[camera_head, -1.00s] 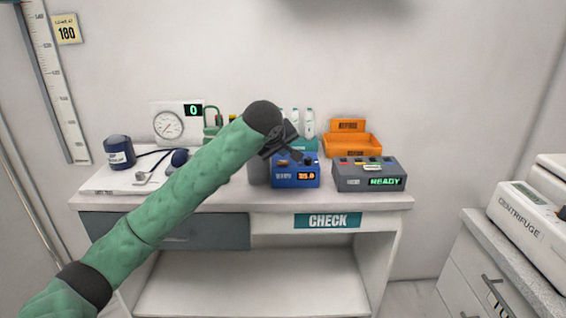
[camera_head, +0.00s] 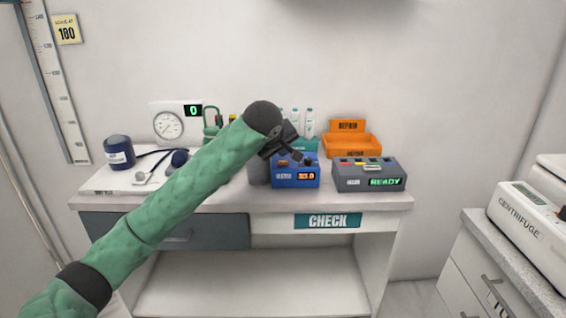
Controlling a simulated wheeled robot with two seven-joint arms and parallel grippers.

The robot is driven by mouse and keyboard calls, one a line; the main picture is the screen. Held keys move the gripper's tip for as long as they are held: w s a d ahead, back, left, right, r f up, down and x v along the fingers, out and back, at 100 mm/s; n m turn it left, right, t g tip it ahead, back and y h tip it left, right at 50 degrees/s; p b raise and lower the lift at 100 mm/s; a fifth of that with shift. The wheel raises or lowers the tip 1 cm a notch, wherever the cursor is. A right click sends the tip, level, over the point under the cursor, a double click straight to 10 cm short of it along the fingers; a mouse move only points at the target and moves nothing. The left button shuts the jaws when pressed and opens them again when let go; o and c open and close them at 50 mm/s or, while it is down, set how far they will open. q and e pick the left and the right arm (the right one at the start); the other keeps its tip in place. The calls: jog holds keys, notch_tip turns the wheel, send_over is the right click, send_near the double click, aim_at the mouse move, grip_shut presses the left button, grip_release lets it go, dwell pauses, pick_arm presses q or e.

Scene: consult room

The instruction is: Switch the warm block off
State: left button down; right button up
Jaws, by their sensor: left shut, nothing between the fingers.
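The warm block is most likely the small blue device (camera_head: 290,181) on the table, with a lit orange display on its front and a dark knob or switch on top. Its label is too small to read. My left gripper (camera_head: 300,158) is shut and empty, with its fingertips at the top of the blue device, close to the dark part there. I cannot tell whether they touch. My gripper and wrist hide part of the device's top. My right gripper is not in view.
A grey device reading READY (camera_head: 368,178) stands just right of the blue one. An orange REPAIR bin (camera_head: 352,146) is behind it. White bottles (camera_head: 309,124) stand behind my gripper. A gauge, blue cup (camera_head: 118,153) and cuff are on the left. A centrifuge (camera_head: 530,215) is at far right.

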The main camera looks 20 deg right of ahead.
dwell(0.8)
pick_arm(q)
jog(key=shift+f+p, duration=0.25)
jog(key=shift+p, duration=0.1)
jog(key=shift+f, duration=0.15)
jog(key=shift+f, duration=0.45)
dwell(0.8)
jog(key=shift+r+p, duration=0.1)
jog(key=shift+p, duration=0.2)
jog(key=shift+r+p, duration=0.75)
jog(key=shift+p, duration=0.1)
